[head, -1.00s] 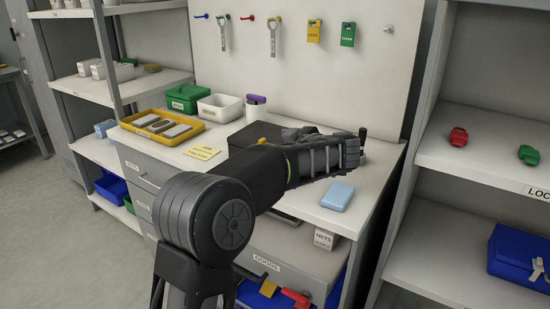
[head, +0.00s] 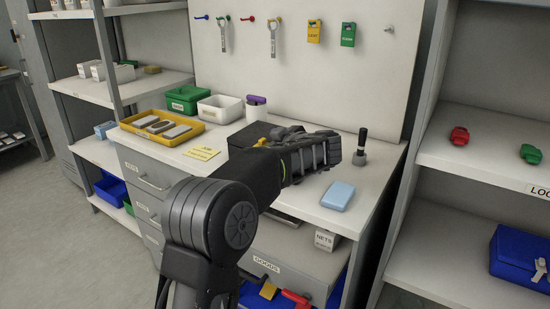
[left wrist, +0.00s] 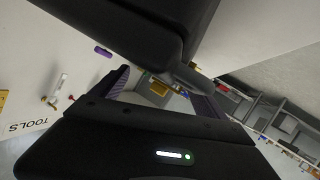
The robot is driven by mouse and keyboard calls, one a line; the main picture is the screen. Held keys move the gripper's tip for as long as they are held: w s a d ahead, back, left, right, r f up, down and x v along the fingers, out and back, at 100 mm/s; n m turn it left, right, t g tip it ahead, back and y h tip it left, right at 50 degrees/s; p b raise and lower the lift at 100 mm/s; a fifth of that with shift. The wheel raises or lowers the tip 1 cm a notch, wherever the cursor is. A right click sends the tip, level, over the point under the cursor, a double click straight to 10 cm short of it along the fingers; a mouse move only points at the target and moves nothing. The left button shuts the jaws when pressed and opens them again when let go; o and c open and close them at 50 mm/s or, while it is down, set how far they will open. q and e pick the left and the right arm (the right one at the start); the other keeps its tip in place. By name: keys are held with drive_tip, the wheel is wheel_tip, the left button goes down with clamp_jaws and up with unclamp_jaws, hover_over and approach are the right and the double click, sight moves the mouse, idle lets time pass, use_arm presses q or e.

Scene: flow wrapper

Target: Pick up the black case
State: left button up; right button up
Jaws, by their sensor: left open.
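A black box-shaped thing, which looks like the black case (head: 240,138), sits on the worktop in the head view. My left arm hides much of it. My left gripper (head: 337,151) is over the worktop, to the right of the case. Its fingertips are hard to make out there. In the left wrist view, the left gripper (left wrist: 160,92) shows its two fingers apart with nothing between them. I cannot make out the case in that view. My right gripper is not in view.
A light blue case (head: 338,195) lies at the worktop's front right. A dark upright handle on a grey base (head: 361,147) stands at the right. A yellow tray (head: 193,133), green bin (head: 188,98), white bin (head: 220,107) and purple-topped container (head: 256,106) stand at the left and back.

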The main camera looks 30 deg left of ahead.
use_arm(q)
drive_tip(key=shift+c, duration=0.5)
drive_tip(key=c, duration=1.1)
drive_tip(key=shift+d+f, duration=0.15)
drive_tip(key=shift+f, duration=0.05)
clamp_jaws()
